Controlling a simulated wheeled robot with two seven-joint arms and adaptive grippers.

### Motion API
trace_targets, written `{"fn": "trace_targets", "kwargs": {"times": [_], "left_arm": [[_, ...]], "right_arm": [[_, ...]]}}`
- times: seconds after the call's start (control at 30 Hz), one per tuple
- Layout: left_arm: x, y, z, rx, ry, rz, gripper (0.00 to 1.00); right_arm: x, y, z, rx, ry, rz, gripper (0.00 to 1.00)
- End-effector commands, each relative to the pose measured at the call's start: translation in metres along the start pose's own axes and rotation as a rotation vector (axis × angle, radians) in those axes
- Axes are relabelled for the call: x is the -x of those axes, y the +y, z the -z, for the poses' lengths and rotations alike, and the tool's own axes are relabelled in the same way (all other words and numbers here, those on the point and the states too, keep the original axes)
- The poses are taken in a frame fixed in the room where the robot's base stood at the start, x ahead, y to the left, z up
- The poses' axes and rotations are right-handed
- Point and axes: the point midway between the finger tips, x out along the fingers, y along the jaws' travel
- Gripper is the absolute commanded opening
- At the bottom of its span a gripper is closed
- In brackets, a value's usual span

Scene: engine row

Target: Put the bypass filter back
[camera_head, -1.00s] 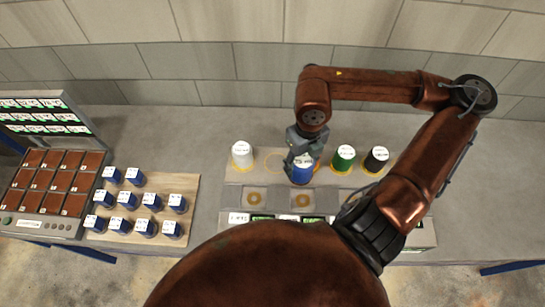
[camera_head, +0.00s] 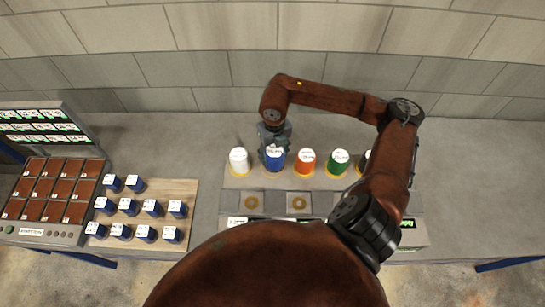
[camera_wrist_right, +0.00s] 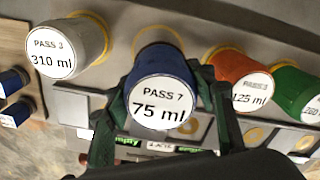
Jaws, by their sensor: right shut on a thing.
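A blue can (camera_head: 274,161) has a white top that reads "PASS 7, 75 ml" in the right wrist view (camera_wrist_right: 163,98). My right gripper (camera_head: 272,146) is shut on it, with one dark finger on each side in the right wrist view (camera_wrist_right: 163,112). The can is upright at a yellow ring (camera_wrist_right: 158,35) in the row, between the white can (camera_head: 239,162) and the orange can (camera_head: 306,162). I cannot tell whether its base touches the shelf. No label naming the bypass filter is readable. My left gripper is not in view.
A green can (camera_head: 338,163) and a partly hidden black can stand right of the orange one. In front are pads with rings (camera_head: 250,203) and green displays. A wooden board (camera_head: 187,189) with several blue blocks and a console (camera_head: 50,200) are at left.

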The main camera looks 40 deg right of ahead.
Motion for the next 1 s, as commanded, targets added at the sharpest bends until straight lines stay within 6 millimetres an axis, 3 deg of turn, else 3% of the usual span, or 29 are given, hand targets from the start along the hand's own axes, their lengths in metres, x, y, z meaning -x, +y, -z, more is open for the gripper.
{"fn": "trace_targets", "kwargs": {"times": [0.2, 0.43, 0.83, 0.87, 1.0], "left_arm": [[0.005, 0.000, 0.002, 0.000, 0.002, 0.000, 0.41], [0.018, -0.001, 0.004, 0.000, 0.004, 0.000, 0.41], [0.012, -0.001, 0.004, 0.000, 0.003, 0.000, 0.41], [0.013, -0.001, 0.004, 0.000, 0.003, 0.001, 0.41], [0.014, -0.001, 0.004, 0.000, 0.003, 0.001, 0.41]], "right_arm": [[-0.015, 0.002, -0.013, -0.001, 0.001, -0.001, 0.07], [-0.042, 0.002, -0.011, 0.000, 0.000, -0.001, 0.07], [-0.048, 0.001, -0.012, 0.001, -0.001, 0.000, 0.07], [-0.048, 0.001, -0.011, 0.001, 0.000, 0.001, 0.53], [-0.047, 0.001, -0.011, 0.001, 0.000, 0.001, 0.62]]}}
